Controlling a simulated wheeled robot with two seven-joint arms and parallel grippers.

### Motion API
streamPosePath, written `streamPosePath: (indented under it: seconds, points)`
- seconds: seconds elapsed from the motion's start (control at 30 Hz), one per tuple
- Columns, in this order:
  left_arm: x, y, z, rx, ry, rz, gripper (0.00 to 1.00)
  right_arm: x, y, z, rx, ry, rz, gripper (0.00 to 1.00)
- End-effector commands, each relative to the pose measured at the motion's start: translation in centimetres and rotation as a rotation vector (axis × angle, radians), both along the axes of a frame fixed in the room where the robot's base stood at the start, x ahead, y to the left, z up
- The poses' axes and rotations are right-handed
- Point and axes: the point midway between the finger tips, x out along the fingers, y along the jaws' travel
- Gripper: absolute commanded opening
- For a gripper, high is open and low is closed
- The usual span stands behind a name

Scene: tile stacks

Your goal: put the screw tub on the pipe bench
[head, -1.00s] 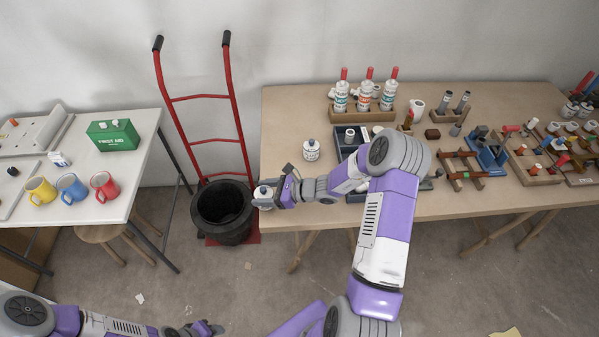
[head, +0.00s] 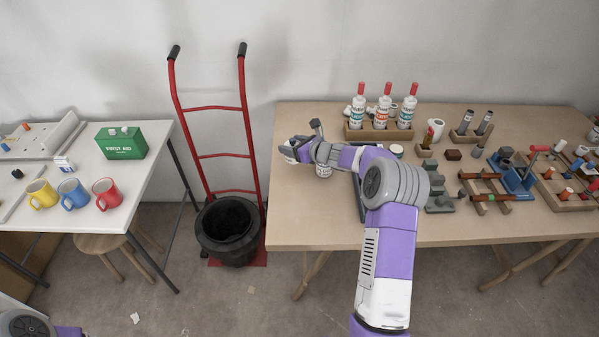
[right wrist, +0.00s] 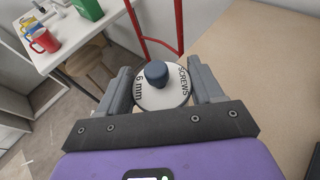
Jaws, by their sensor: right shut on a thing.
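The screw tub (right wrist: 165,95) has a white lid with a dark blue knob and the words "6 mm SCREWS" in the right wrist view. My right gripper (right wrist: 163,88) is shut on it, one finger on each side. In the head view the tub (head: 288,152) and my right gripper (head: 297,149) are over the left part of the tan bench (head: 300,225), which carries pipe pieces and fittings. I cannot tell whether the tub touches the bench top. My left gripper is out of view.
A rack of bottles (head: 380,134) stands at the back. A red hand truck (head: 206,156) and black bucket (head: 229,230) are left of the bench.

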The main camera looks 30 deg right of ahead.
Motion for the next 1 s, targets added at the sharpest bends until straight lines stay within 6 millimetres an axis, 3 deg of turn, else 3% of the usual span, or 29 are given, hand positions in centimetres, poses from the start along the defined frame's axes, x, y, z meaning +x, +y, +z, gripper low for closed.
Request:
streamPosePath:
  seconds: [0.47, 0.9, 0.93, 1.0]
  points:
    - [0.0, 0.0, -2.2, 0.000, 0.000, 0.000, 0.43, 0.0, 0.1, -6.2, 0.002, -0.004, 0.002, 0.17]
    - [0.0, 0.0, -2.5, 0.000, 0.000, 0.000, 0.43, 0.0, 0.0, -6.9, -0.001, -0.005, 0.002, 0.17]
    - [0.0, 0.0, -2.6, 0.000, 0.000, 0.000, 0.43, 0.0, 0.0, -7.1, -0.001, -0.001, 0.002, 0.67]
    - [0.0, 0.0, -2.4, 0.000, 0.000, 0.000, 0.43, 0.0, 0.0, -7.0, 0.000, -0.001, 0.001, 0.78]
